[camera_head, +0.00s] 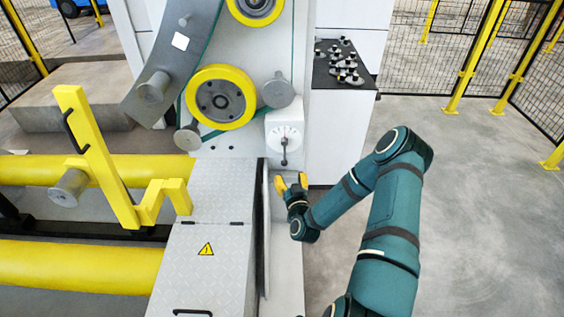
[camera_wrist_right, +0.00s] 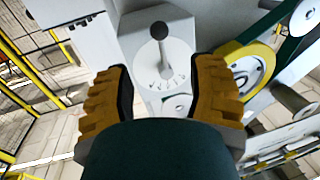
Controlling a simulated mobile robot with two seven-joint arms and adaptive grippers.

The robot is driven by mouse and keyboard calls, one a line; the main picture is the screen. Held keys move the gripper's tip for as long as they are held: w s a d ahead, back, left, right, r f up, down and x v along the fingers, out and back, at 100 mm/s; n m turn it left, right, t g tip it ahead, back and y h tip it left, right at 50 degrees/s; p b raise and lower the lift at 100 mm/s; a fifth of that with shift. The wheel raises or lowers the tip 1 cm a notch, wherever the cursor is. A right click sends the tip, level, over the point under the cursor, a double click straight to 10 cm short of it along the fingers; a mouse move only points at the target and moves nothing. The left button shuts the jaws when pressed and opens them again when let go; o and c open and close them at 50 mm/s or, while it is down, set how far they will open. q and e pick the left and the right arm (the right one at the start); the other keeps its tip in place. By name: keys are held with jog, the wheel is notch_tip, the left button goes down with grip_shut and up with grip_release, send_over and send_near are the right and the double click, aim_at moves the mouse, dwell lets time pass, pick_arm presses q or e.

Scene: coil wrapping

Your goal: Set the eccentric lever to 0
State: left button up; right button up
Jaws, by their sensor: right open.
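The eccentric lever (camera_head: 284,152) is a thin rod with a dark ball knob on a white dial housing (camera_head: 285,127). In the head view the rod hangs down from the dial, with the knob at its lower end. In the right wrist view the lever's dark knob (camera_wrist_right: 159,31) shows ahead, between and beyond my fingers, and the dial marks lie around the pivot. The marks are too small to read. My right gripper (camera_head: 291,181) is open and empty just below the knob, apart from it; its yellow fingers also show in the right wrist view (camera_wrist_right: 161,90). My left gripper is not in view.
The grey machine column carries a yellow wheel (camera_head: 221,97) and rollers left of the dial. A metal plate cover (camera_head: 208,260) with a warning sign lies below. A dark shelf (camera_head: 343,82) with small parts stands at right. The floor at right is clear.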

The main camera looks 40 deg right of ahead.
aim_at(285, 161)
jog(key=b+x, duration=0.1)
jog(key=x, duration=0.8)
jog(key=shift+w, duration=0.15)
grip_shut()
